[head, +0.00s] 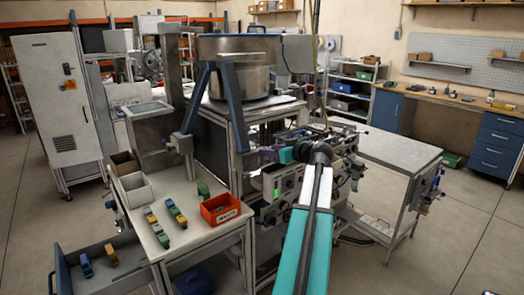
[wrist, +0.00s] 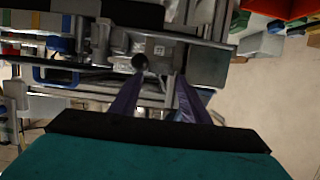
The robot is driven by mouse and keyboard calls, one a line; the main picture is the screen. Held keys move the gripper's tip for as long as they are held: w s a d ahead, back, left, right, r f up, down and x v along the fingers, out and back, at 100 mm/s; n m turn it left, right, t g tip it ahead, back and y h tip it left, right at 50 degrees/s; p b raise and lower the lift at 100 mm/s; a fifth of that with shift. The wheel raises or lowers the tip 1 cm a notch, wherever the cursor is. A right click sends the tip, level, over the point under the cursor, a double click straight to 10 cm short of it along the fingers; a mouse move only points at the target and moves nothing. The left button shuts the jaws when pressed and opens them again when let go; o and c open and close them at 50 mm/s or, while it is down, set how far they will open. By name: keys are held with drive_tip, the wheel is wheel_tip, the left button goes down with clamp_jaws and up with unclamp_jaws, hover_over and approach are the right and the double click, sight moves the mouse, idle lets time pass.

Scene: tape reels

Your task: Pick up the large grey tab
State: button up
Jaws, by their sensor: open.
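I cannot single out the large grey tab with certainty in either view. In the wrist view, my gripper (wrist: 159,90) shows two dark purplish fingers standing apart, with nothing clearly held between them. Grey metal machine parts (wrist: 208,64) lie beyond the fingers, and a small round dark end (wrist: 139,62) shows between them. In the head view, my teal arm reaches from the bottom edge to the machine front (head: 275,185). The fingers are not clearly visible there, and part of the machine is hidden behind the arm.
A side table (head: 190,245) on the left bears a red bin (head: 221,209), pale bins (head: 134,190) and several small coloured blocks. An open drawer (head: 100,270) juts out below. A grey-topped bench (head: 385,150) stands right of the machine. The floor at right (head: 460,240) is clear.

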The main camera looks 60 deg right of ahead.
drive_tip(key=shift+p+x, duration=0.5)
drive_tip(key=shift+x, duration=1.2)
drive_tip(key=shift+a, duration=0.1)
drive_tip(key=shift+c, duration=0.2)
drive_tip(key=c, duration=0.6)
